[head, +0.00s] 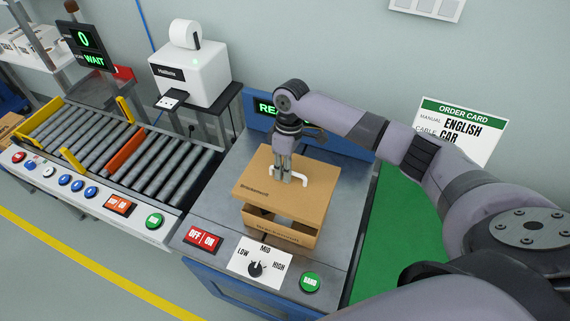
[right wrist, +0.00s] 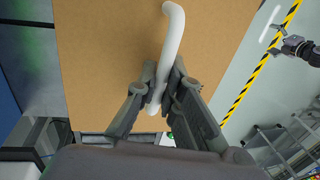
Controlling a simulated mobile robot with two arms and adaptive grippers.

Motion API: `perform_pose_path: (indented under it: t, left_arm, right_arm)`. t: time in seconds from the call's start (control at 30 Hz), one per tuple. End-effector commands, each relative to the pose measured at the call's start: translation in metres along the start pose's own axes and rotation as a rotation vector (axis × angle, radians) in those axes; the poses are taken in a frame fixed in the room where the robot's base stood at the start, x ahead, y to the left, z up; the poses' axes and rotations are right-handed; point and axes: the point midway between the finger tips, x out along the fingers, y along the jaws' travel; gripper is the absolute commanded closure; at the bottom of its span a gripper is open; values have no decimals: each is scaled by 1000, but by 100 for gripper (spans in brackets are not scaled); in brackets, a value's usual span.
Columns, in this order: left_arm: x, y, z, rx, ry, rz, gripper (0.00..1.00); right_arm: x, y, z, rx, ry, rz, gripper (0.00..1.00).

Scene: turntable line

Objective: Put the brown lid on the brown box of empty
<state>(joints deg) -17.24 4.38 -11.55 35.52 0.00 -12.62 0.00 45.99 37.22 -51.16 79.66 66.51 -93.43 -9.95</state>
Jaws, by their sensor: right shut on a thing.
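The brown lid (head: 262,188), with printing on it and a white bent handle (head: 300,178), is above the brown box (head: 282,232) on the grey machine top. My right gripper (head: 284,179) is shut on the handle. A dark gap shows between the lid and the box's front wall, so the lid is not flush there. The lid hides most of the box opening. In the right wrist view the fingers (right wrist: 160,100) clasp the white handle (right wrist: 172,50) over the lid (right wrist: 100,60). A dark gripper, seemingly my left (right wrist: 302,48), shows small at the right edge; its jaws are unclear.
A roller conveyor (head: 170,165) with an orange bar stands left. A white label printer (head: 190,72) is behind it. A control panel with OFF/ON buttons (head: 203,239), a LOW-MID-HIGH dial (head: 256,268) and a green button (head: 310,282) lies in front. A green mat (head: 385,240) is right.

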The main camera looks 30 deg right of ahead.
Motion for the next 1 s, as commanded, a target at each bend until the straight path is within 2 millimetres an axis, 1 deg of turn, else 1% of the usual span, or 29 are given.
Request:
perform_pose_path:
  t: [0.07,0.27,0.47,0.8,0.83,1.0]
  left_arm:
    - [-3,-1,0,-1,0,-1,0]
    - [5,-4,1,-2,0,-6,0]
    - [20,-5,2,-2,0,-6,0]
    - [53,-4,5,-1,0,-5,0]
    - [51,-4,4,0,0,-5,0]
    - [53,-3,4,1,1,-5,0]
  right_arm:
    - [3,1,1,-17,-1,-1,100]
    - [11,3,2,-25,-2,1,100]
    - [24,6,2,-24,-2,2,100]
    - [51,11,2,-24,-3,2,100]
    - [52,11,2,-23,-3,1,100]
    - [62,13,2,-23,-2,0,100]
